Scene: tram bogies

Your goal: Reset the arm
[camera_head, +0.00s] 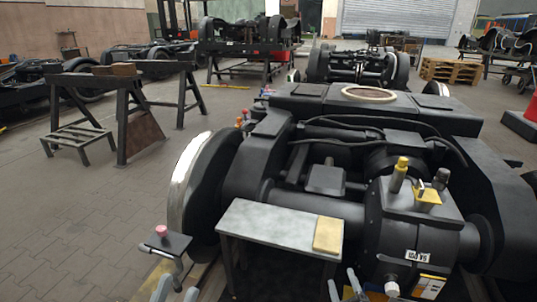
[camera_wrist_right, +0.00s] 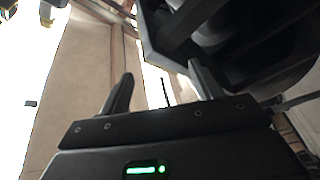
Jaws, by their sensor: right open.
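My left gripper (camera_head: 177,291) shows only its grey fingertips at the bottom edge of the head view, left of the small grey table (camera_head: 270,222). Its fingertips are apart with nothing visible between them. My right gripper (camera_head: 345,289) shows at the bottom edge too, in front of the bogie (camera_head: 300,195) and just right of the table. It also shows in the right wrist view (camera_wrist_right: 161,90), where its two dark fingers stand wide apart and empty. The rest of both arms is out of the head view.
A yellow block (camera_head: 328,235) lies on the table's right end. A small stand with a pink knob (camera_head: 161,231) is near my left gripper. The gearbox (camera_head: 412,235) with yellow fittings stands close to my right gripper. Open paved floor (camera_head: 80,225) lies at the left.

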